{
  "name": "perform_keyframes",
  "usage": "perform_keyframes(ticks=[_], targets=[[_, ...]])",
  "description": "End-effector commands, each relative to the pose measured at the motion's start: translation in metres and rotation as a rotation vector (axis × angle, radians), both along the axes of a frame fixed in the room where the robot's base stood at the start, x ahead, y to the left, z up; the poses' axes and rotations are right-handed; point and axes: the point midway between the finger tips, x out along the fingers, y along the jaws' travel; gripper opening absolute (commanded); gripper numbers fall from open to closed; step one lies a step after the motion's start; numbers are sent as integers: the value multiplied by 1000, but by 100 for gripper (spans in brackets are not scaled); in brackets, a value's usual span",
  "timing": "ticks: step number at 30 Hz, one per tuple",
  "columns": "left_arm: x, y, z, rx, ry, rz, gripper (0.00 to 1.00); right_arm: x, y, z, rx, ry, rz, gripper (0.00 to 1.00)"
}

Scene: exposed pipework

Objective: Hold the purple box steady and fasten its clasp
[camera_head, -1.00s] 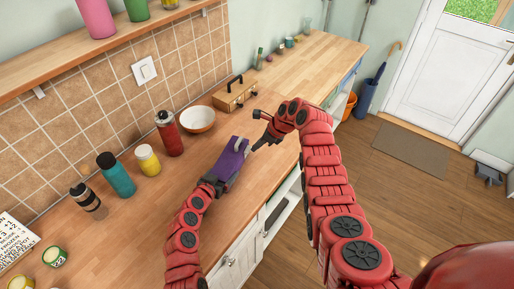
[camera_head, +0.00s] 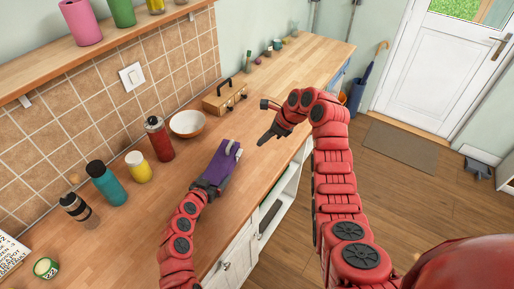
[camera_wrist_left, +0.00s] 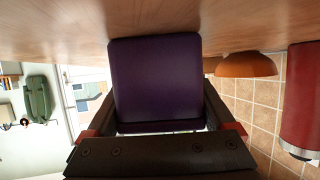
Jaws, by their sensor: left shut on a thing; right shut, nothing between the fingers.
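The purple box (camera_head: 221,163) rests on the wooden counter, its near end in my left gripper (camera_head: 209,186). The left gripper is shut on it; the left wrist view shows the box (camera_wrist_left: 155,80) between the two fingers (camera_wrist_left: 160,125). A small pale grey piece (camera_head: 236,149), apparently the clasp, shows at the far right end of the box; whether it is fastened is too small to tell. My right gripper (camera_head: 264,139) is shut and empty, to the right of the box and apart from it.
A white-and-orange bowl (camera_head: 187,124), a red bottle (camera_head: 159,140) and a wooden case (camera_head: 225,97) stand behind the box. A yellow jar (camera_head: 138,167), a teal bottle (camera_head: 106,184) and a black bottle (camera_head: 76,208) line the wall side. The counter's front edge is close on the right.

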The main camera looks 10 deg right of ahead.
Motion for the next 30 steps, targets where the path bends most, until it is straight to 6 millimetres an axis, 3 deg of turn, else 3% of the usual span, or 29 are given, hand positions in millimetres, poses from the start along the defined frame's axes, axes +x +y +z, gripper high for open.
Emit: perform_keyframes(ticks=[7, 21, 22, 24, 30], targets=[[0, 0, 0, 0, 0, 1, 47, -4, -7, 32, -1, -2, 1, 0], [0, 0, 0, 0, 0, 0, 47, -5, -8, 36, 0, 1, 1, 0], [0, 0, 0, 0, 0, 0, 91, -5, -8, 36, 0, 1, 1, 0], [0, 0, 0, 0, 0, 1, 100, -5, -8, 36, -1, 0, 0, 0], [0, 0, 0, 0, 0, 0, 100, -5, -8, 36, -1, 0, 0, 0]])
